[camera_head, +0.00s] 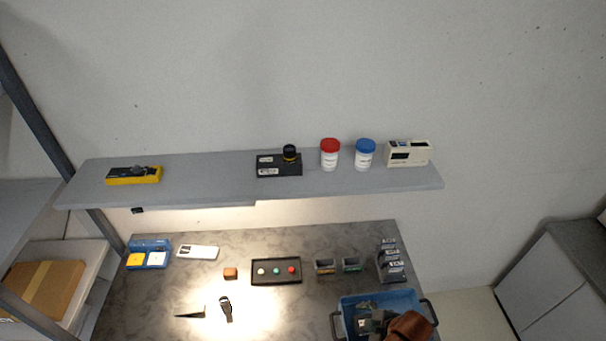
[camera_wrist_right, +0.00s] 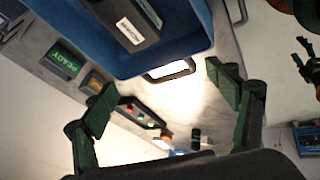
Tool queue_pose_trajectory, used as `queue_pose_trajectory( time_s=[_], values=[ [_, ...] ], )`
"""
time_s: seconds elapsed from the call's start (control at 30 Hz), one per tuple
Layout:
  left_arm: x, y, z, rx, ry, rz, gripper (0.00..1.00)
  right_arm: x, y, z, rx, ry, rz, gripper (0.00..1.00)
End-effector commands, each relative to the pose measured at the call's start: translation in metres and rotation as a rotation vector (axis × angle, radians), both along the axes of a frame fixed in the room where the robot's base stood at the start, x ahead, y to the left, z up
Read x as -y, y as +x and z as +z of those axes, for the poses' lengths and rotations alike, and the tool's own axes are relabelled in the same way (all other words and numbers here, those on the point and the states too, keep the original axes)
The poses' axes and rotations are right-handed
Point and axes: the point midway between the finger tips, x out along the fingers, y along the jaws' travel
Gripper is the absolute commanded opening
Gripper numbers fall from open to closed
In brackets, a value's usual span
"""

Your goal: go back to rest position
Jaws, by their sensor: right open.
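My right gripper (camera_wrist_right: 161,78) shows in the right wrist view with its two green-padded fingers spread wide. Nothing is between the fingers. A blue crate (camera_wrist_right: 190,45) is just beyond the fingertips, with its dark handle (camera_wrist_right: 172,70) seen between them. A dark labelled item (camera_wrist_right: 125,25) lies in the crate.
The table's front middle is mostly clear.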

Motion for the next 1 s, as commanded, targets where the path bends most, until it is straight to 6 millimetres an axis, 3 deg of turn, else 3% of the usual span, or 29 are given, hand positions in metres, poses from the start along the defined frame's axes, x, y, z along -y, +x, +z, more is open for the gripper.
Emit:
queue_pose_trajectory(
  time_s=[0.1, 0.2, 0.4, 0.6, 0.87, 1.0],
  values=[
    [0.0, 0.0, 0.0, 0.0, 0.0, 0.0, 0.63, 0.047, -0.028, -0.017, -0.085, 0.079, -0.392, 0.8],
    [0.0, 0.0, 0.0, 0.0, 0.0, 0.0, 0.63, 0.085, -0.052, -0.027, -0.132, 0.112, -0.656, 0.8],
    [0.0, 0.0, 0.0, 0.0, 0.0, 0.0, 0.63, 0.143, -0.101, -0.041, -0.189, 0.133, -1.043, 0.8],
    [0.0, 0.0, 0.0, 0.0, 0.0, 0.0, 0.63, 0.185, -0.151, -0.049, -0.217, 0.126, -1.331, 0.8],
    [0.0, -0.003, -0.018, -0.003, 0.0, 0.001, 0.63, 0.181, -0.13, -0.143, -0.249, 0.112, -1.307, 0.8],
    [0.0, -0.001, -0.028, -0.002, 0.0, 0.0, 0.63, 0.179, -0.127, -0.204, -0.269, 0.103, -1.298, 0.8]
  ],
)
